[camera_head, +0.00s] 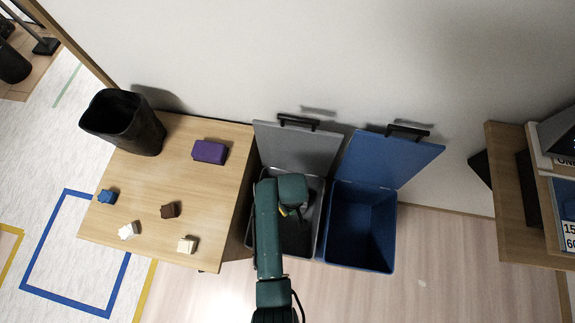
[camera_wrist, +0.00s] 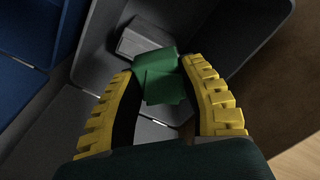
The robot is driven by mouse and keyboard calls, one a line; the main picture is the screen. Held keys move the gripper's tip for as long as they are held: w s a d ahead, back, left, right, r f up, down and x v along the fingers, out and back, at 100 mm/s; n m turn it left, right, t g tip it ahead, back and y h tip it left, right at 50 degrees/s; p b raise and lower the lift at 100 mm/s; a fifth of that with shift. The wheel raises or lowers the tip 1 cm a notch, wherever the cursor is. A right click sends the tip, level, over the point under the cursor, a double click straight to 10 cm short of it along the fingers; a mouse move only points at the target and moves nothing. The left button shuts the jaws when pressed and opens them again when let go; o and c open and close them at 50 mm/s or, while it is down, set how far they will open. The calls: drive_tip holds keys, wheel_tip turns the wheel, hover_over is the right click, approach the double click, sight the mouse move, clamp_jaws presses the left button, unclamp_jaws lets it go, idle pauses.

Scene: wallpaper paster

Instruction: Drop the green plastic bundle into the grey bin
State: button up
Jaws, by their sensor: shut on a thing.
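The green plastic bundle (camera_wrist: 160,76) is between the yellow fingers of my gripper (camera_wrist: 160,80) in the wrist view. My gripper is shut on it and holds it over the grey bin's opening. The grey bin (camera_head: 301,239) stands open beside the table, and its inside walls also fill much of the wrist view (camera_wrist: 235,30). In the head view my gripper (camera_head: 285,212) is over the bin, mostly covered by my arm, and the bundle is hidden there.
A small grey block (camera_wrist: 138,38) shows beyond the bundle, apparently inside the bin. An open blue bin (camera_head: 360,228) stands at right. The table (camera_head: 205,205) at left bears a black basket (camera_head: 123,122), a purple block (camera_head: 209,151) and several small pieces. Raised lids stand behind the bins.

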wheel_tip(320, 180, down, 5)
drive_tip(key=b, duration=0.4)
drive_tip(key=shift+r, duration=0.1)
drive_tip(key=o, duration=0.9)
drive_tip(key=shift+r, duration=0.15)
wheel_tip(320, 180, up, 12)
drive_tip(key=shift+f, duration=0.1)
